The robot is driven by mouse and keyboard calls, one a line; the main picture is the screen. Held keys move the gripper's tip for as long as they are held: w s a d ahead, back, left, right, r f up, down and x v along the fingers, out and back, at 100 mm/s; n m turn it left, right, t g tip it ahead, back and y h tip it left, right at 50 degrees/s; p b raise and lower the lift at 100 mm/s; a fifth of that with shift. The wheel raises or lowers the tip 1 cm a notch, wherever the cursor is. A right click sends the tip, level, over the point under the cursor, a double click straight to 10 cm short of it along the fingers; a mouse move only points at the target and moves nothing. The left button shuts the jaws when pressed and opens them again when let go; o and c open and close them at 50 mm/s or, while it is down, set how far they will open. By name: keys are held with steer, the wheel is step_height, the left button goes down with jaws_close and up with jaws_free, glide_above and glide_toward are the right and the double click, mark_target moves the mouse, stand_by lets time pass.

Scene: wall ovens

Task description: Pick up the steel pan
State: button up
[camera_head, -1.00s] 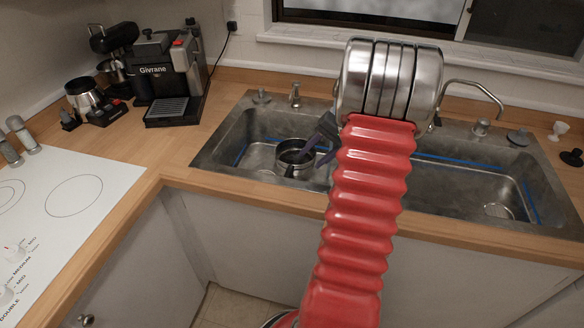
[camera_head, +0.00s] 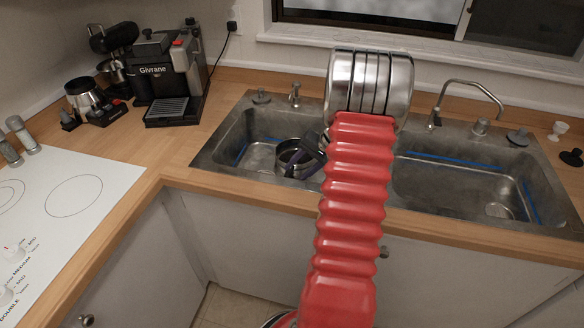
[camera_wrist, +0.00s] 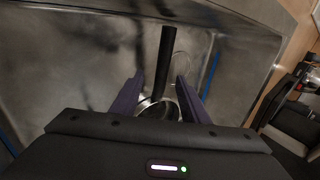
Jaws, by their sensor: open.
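The steel pan (camera_head: 286,158) sits in the left sink basin, a small round metal pan with a dark handle. In the wrist view the pan (camera_wrist: 150,106) is partly hidden behind my gripper body, and its black handle (camera_wrist: 166,62) points up the picture between the two fingers. My gripper (camera_head: 314,158) is at the right side of the pan in the head view. In the wrist view my gripper (camera_wrist: 164,88) has its purple fingers apart, one on each side of the handle. I cannot tell whether either finger touches it.
The sink's steel rim (camera_head: 222,168) and basin walls surround the pan. The right basin (camera_head: 455,185) is empty. A coffee machine (camera_head: 170,75) stands on the counter at left, near a white cooktop (camera_head: 60,215). A faucet (camera_head: 468,88) rises behind the right basin.

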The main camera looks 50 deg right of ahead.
mark_target(290, 176)
steer(key=shift+x, duration=2.65)
steer(key=shift+w+d+r, duration=0.1)
steer(key=shift+d, duration=0.05)
steer(key=shift+c, duration=0.2)
jaws_close()
